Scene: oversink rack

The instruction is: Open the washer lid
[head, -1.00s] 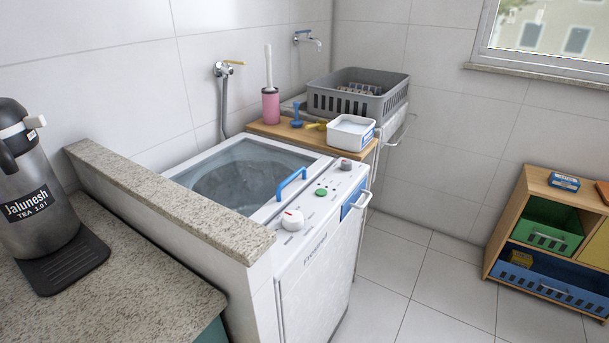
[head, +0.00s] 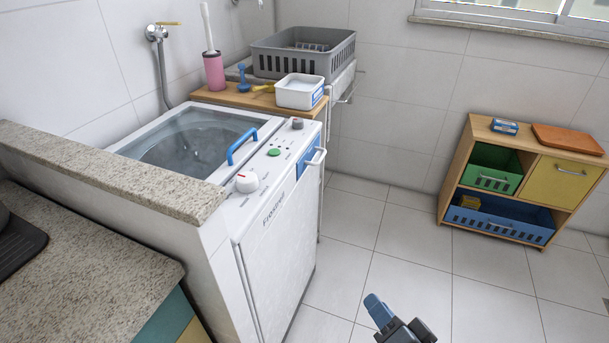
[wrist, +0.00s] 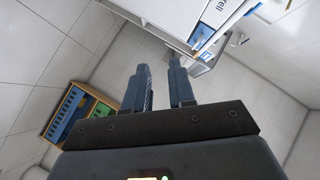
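The washer (head: 275,245) stands at the left behind a low granite-topped wall. Its glass lid (head: 190,140) lies flat and closed on top, with a blue handle (head: 239,144) at its front edge. My gripper (head: 397,318) shows at the bottom of the head view, over the floor, to the right of and well apart from the washer. In the wrist view my gripper (wrist: 161,78) has its two fingers apart with nothing between them. Part of the white washer front (wrist: 165,15) shows at the top of that view.
The granite-topped wall (head: 110,170) borders the washer's left side. A wooden board (head: 235,99) behind it holds a white tub (head: 300,92) and a pink brush holder (head: 214,72). A wooden shelf (head: 540,165) stands at the right. The tiled floor between is clear.

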